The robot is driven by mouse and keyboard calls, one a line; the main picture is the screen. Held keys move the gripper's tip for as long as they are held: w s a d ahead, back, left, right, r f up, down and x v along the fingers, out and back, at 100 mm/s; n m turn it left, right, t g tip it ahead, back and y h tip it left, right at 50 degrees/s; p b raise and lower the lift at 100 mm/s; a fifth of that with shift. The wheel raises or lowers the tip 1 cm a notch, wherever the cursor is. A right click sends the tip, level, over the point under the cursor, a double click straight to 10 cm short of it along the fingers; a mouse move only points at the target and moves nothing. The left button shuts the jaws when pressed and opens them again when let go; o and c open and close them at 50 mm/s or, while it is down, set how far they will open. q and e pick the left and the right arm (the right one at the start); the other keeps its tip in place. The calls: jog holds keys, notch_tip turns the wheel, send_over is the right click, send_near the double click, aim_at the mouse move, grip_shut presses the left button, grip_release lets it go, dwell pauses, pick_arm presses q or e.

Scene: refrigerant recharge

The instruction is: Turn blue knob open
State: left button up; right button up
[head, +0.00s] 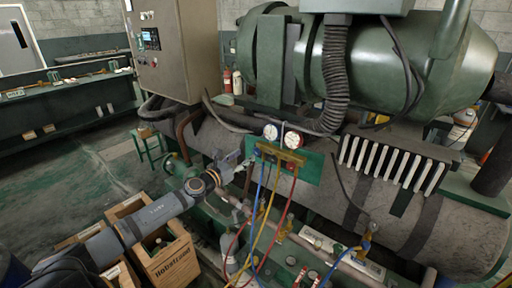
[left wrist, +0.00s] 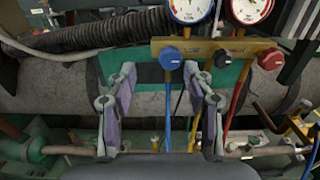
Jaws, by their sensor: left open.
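The blue knob (left wrist: 170,58) sits on the left end of a brass gauge manifold (left wrist: 215,48) in the left wrist view. It also shows small in the head view (head: 257,151). In the picture the blue knob lies just above the fingertips, slightly right of the middle of the gap. In the head view the left gripper (head: 232,163) is left of the manifold, apart from it. My right gripper is in neither view.
A black knob (left wrist: 221,58) and a red knob (left wrist: 271,59) share the manifold, below two round gauges (left wrist: 190,8). Blue, yellow and red hoses (head: 268,205) hang beneath. Green pipework and a large grey tank (head: 320,195) surround it. Wooden crates (head: 165,262) stand at lower left.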

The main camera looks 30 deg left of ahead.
aim_at(255, 152)
pick_arm(q)
jog(key=w+d+r+p, duration=0.1)
jog(key=p, duration=0.1)
jog(key=shift+w+d+p, duration=0.2)
jog(key=shift+p, duration=0.15)
jog(key=shift+h, duration=0.3)
jog(key=w, duration=0.1)
jog(key=w+f+p, duration=0.1)
jog(key=w, duration=0.3)
jog(key=shift+w+d+f, duration=0.15)
jog(key=shift+d, duration=0.1)
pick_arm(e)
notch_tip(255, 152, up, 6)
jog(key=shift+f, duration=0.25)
pick_arm(q)
grip_shut()
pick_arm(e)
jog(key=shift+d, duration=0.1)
